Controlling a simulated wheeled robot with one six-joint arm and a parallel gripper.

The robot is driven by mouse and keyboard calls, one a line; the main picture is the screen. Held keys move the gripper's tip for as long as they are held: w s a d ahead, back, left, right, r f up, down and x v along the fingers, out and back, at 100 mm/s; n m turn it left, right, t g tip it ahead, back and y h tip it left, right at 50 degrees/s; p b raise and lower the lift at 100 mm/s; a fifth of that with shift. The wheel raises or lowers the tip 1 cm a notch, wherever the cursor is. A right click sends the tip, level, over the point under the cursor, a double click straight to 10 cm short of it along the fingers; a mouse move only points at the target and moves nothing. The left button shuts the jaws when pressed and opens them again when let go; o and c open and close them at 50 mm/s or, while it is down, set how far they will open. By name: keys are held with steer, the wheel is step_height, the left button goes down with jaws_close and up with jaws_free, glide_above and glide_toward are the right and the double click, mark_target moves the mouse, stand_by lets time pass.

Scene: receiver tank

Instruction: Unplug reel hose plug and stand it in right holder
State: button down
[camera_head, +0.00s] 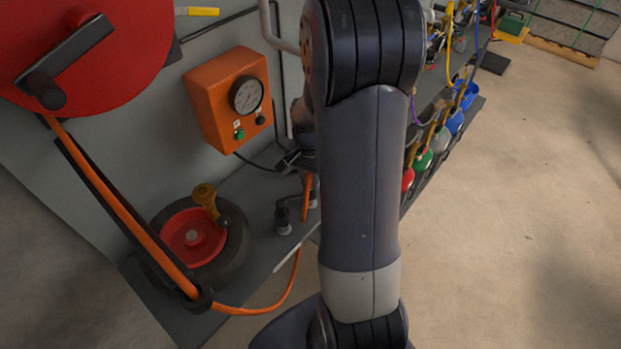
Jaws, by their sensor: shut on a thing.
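My gripper (298,160) is mostly hidden behind my own arm, and only its dark fingers show. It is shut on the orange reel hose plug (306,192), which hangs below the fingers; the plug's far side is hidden. The orange hose (270,310) runs from the red reel (85,50) down to the grey ledge and curves up towards the plug. A small dark upright fitting (283,216) stands on the ledge left of the plug. I cannot tell whether it is a holder, nor whether the plug touches anything beneath it.
An orange gauge box (228,100) is on the tank wall, left of my gripper. A black wheel with a red hub (193,237) lies on the ledge. Coloured flasks (424,158) line a rack on the right.

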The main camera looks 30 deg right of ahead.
steer(key=shift+s+a+f, duration=0.1)
steer(key=shift+s+f, duration=0.25)
steer(key=shift+f, duration=0.4)
steer(key=c, duration=1.2)
jaws_free()
steer(key=shift+a, duration=0.1)
steer(key=shift+o, duration=0.2)
steer(key=shift+w+r, duration=0.2)
steer(key=shift+r, duration=0.25)
steer(key=r, duration=1.1)
steer(key=shift+w+r, duration=0.2)
steer(key=shift+r, duration=0.05)
steer(key=shift+f, duration=0.1)
